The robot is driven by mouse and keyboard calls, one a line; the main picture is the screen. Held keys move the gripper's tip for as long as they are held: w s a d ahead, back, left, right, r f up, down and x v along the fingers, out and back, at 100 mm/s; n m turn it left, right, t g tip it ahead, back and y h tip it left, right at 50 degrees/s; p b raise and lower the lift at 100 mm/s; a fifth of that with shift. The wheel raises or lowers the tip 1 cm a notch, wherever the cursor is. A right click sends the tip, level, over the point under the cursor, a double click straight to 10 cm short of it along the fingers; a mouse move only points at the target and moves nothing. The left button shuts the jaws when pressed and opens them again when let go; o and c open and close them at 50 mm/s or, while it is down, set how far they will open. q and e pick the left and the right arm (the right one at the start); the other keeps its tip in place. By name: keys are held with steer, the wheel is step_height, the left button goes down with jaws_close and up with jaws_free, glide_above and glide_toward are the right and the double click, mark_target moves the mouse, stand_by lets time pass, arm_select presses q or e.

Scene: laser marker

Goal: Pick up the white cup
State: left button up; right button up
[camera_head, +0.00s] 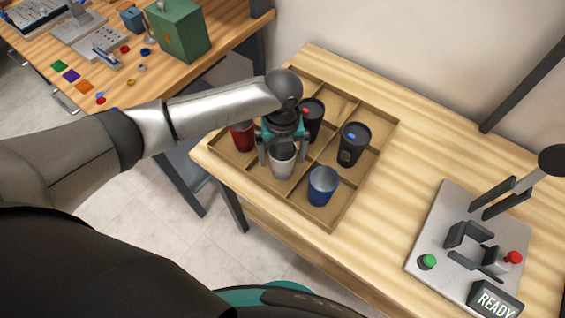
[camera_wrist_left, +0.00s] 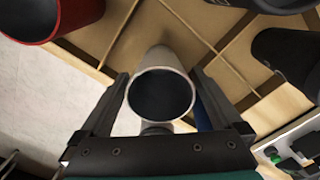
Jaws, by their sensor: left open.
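The white cup (camera_head: 283,161) stands upright in a compartment of the wooden tray (camera_head: 374,133) on the table. In the left wrist view the white cup (camera_wrist_left: 161,92) shows its round rim and dark inside, between my fingers. My left gripper (camera_head: 276,155) is open, pointing down, with one finger on each side of the cup; it also shows in the left wrist view (camera_wrist_left: 160,110). I cannot tell whether the fingers touch the cup. My right gripper is not in view.
A blue cup (camera_head: 322,186), a black cup with a blue mark (camera_head: 353,145), a black cup with a red mark (camera_head: 312,117) and a red cup (camera_head: 242,136) stand close by in the tray. A marker machine (camera_head: 463,240) sits right. The table between is clear.

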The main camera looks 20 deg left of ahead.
arm_select(q)
steer(key=c, duration=0.7)
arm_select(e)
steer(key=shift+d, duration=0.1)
arm_select(q)
steer(key=shift+r, duration=0.1)
